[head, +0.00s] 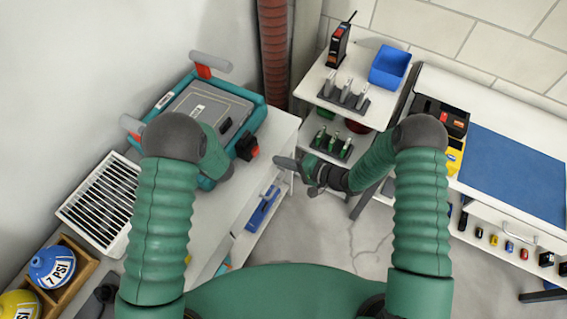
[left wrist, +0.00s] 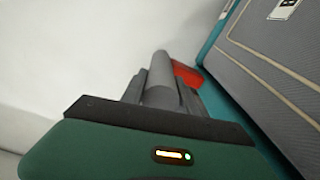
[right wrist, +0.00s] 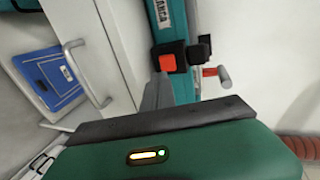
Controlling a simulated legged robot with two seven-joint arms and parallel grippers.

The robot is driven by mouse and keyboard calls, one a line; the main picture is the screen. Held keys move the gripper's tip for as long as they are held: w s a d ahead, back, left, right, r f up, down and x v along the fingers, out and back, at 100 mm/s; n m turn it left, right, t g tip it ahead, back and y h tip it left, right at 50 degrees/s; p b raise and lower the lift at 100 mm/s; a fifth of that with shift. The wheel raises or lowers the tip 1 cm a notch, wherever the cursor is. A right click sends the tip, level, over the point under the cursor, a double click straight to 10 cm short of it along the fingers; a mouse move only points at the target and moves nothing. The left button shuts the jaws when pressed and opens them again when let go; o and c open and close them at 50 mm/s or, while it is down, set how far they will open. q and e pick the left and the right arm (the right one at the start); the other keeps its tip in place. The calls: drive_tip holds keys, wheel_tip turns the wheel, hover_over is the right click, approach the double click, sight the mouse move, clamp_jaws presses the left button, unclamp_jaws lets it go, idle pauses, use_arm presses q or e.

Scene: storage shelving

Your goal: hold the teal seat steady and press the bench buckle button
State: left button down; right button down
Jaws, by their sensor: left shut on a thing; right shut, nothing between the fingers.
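The teal seat (head: 252,117) with its grey panel lies on the white bench at the left in the head view. It has grey bar handles on red brackets, one (head: 211,62) at its far end. My left gripper (left wrist: 161,88) is shut on a grey bar handle (left wrist: 160,72) beside the seat; the arm hides this in the head view. The black bench buckle (head: 243,147) with its red button (head: 253,151) is at the seat's right edge. My right gripper (head: 281,162) is shut and empty, right of the buckle. In the right wrist view its tips are just below the red button (right wrist: 167,62); contact is unclear.
A drawer handle (right wrist: 88,75) and a blue case (right wrist: 50,82) are left of my right gripper in its wrist view. A shelf with a blue bin (head: 390,67) stands behind. A vented white panel (head: 100,205) lies left. Floor between bench and shelf is clear.

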sight(258, 152)
use_arm(q)
drive_tip(key=shift+s+d+f, duration=0.1)
drive_tip(key=shift+f, duration=0.25)
use_arm(e)
drive_tip(key=x, duration=0.3)
drive_tip(key=r+x, duration=0.1)
drive_tip(key=x, duration=0.1)
drive_tip(key=shift+w+a+f, duration=0.1)
drive_tip(key=shift+w+a, duration=0.2)
drive_tip(key=shift+a, duration=0.05)
drive_tip(key=shift+a, duration=0.1)
